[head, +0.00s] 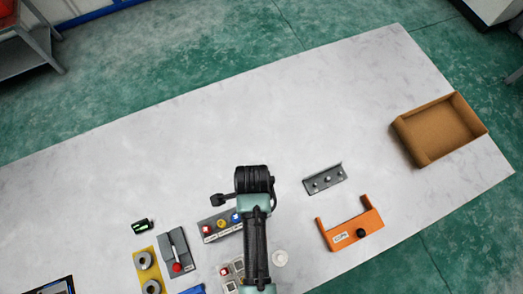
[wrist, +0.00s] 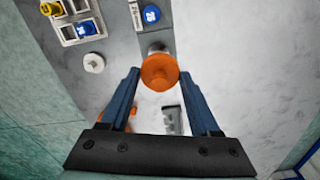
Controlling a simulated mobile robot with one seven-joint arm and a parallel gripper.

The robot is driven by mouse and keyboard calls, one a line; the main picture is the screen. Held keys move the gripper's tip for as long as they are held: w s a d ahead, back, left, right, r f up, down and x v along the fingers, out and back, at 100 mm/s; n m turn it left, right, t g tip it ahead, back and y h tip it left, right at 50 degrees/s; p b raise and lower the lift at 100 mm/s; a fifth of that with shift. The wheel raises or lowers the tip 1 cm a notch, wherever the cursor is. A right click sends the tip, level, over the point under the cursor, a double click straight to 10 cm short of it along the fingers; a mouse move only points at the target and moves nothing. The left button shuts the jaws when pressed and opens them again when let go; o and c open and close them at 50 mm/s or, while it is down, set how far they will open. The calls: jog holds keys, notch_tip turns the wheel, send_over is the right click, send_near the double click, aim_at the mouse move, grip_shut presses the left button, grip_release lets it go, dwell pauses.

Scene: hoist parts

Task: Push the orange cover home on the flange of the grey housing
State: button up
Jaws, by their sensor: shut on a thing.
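The orange cover (wrist: 159,72) is a round cap seen from its face in the wrist view, between the fingertips of my gripper (wrist: 158,80). The fingers are shut on its sides. A small grey piece (wrist: 156,47) shows just past the cover's far edge and may be part of the grey housing. The cover hides most of it, so I cannot tell whether the cover is seated or apart from a flange.
A grey panel with coloured buttons (head: 209,230) lies left of my arm, beside a white disc (head: 279,258) on the right. A grey bracket (head: 325,179) and orange handle frame (head: 354,232) lie further right. A cardboard box (head: 401,127) stands at the far right. The table's back is clear.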

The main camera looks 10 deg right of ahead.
jog(key=shift+s+f+b, duration=0.2)
jog(key=shift+f+b, duration=0.75)
jog(key=shift+f, duration=0.05)
notch_tip(320, 180, down, 5)
jog(key=b, duration=0.4)
jog(key=shift+r, duration=0.15)
jog(key=shift+w, duration=0.1)
jog(key=shift+f+p, duration=0.75)
jog(key=shift+p, duration=0.2)
dwell(4.7)
jog(key=o, duration=1.3)
